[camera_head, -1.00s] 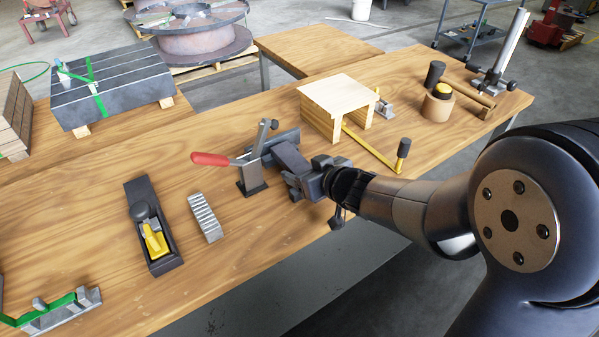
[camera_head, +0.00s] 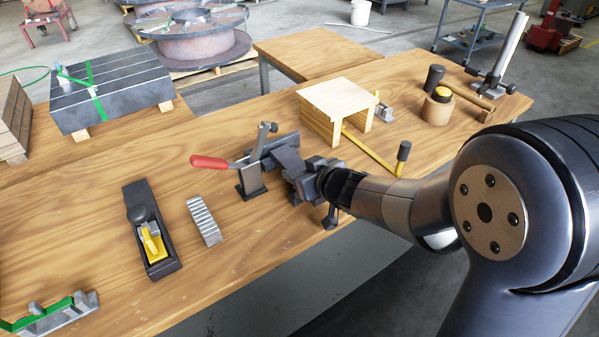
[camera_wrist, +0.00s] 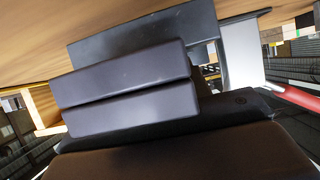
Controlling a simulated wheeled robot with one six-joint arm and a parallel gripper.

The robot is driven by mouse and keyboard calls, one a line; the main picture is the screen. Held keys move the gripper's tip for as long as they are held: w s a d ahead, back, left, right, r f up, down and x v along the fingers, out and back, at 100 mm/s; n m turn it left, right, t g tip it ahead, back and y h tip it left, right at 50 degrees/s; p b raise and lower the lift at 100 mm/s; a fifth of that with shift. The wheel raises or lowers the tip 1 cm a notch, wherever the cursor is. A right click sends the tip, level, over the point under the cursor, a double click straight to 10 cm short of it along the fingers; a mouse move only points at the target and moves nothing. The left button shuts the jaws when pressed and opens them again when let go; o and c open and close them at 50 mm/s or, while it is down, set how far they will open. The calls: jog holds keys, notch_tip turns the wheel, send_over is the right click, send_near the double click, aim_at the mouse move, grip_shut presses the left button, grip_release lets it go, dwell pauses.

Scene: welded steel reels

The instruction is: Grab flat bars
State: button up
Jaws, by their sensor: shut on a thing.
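My gripper's own parts hide where the jaws meet the bars, and I cannot tell whether the bars touch the clamp.
On the wooden bench (camera_head: 90,210) stand a hand plane (camera_head: 150,240), a ribbed metal block (camera_head: 204,221) and a green-strapped stack (camera_head: 115,88). A small wooden stand (camera_head: 338,98) and a mallet (camera_head: 470,88) are to the right. Bare wood lies left of the clamp.

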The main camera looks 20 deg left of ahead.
aim_at(300, 170)
grip_shut()
jog(key=shift+a+r, duration=0.1)
jog(key=shift+r, duration=0.1)
jog(key=shift+r, duration=0.1)
jog(key=shift+w+r+p, duration=0.1)
jog(key=shift+r+p, duration=1.1)
jog(key=shift+r, duration=0.5)
jog(key=s+d+p, duration=0.2)
jog(key=s+d, duration=0.9)
jog(key=d, duration=0.2)
jog(key=shift+s+d, duration=0.35)
jog(key=shift+d, duration=0.05)
